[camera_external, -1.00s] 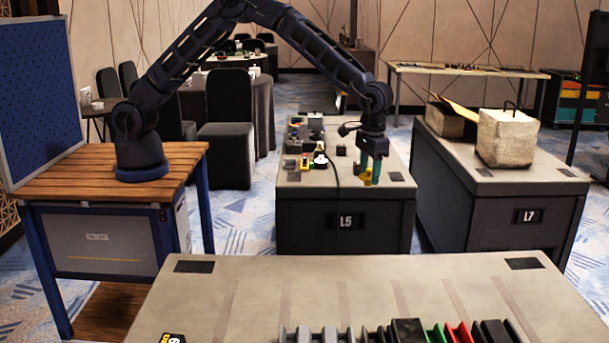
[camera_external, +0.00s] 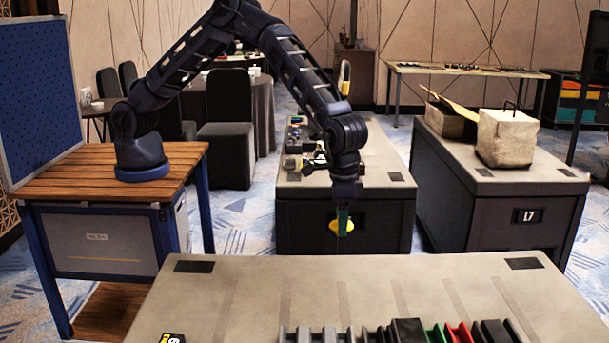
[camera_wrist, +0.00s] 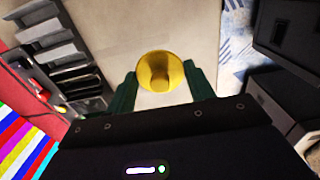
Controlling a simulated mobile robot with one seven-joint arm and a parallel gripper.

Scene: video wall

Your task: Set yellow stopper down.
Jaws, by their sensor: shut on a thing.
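The yellow stopper (camera_external: 341,227) is held between the green fingers of my gripper (camera_external: 343,222), just past the far edge of the front table in the outside view. In the wrist view the stopper (camera_wrist: 161,72) shows as a round yellow piece with a narrower middle. The two green fingers of my gripper (camera_wrist: 161,88) stand on either side of it, shut on it. The pale top of the front table (camera_external: 230,290) lies beneath and beyond the stopper in the wrist view. The stopper appears in the air, with no surface visibly touching it.
A row of grey, black, green and red holders (camera_external: 400,333) stands along the front table's near edge; dark slotted holders (camera_wrist: 62,60) show at left in the wrist view. The table's middle is clear. Bench L5 (camera_external: 300,225), with small items on top, stands behind my gripper.

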